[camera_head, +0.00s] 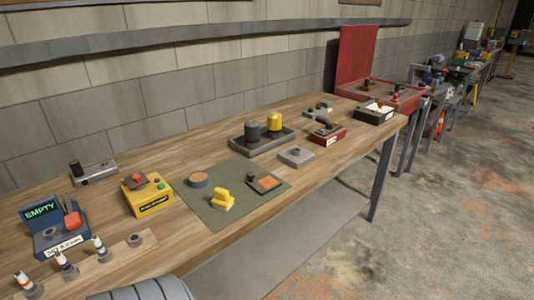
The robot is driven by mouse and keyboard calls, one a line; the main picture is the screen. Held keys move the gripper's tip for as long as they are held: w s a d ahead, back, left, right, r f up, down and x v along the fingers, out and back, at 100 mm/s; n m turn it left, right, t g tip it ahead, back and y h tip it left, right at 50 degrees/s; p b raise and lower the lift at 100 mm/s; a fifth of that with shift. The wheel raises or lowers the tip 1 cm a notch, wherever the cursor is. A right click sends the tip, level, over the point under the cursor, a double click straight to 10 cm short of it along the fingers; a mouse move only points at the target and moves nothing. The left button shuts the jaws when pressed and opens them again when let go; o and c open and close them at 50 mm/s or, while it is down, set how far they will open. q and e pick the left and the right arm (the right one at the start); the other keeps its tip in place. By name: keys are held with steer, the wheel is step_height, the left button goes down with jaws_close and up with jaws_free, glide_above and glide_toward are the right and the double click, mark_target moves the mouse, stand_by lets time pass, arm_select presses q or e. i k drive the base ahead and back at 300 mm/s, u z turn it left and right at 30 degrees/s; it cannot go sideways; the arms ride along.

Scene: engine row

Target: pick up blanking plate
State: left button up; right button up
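I cannot tell for certain which part is the blanking plate. One flat candidate is a grey metal plate (297,157) with a small raised knob, lying on bare wood right of the green mat. Another is a dark square plate (266,184) with an orange-brown centre, lying on the mat's right part. Neither is held. Neither of my grippers is in view.
The green mat (222,215) also holds a yellow part (222,201) and a round orange-topped disc (198,180). A dark tray (236,149) with black and yellow cylinders stands behind. A yellow box (152,200) and blue EMPTY device (48,238) stand left.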

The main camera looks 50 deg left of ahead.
mark_target(263, 184)
steer(key=k, duration=0.45)
steer(key=u, duration=0.7)
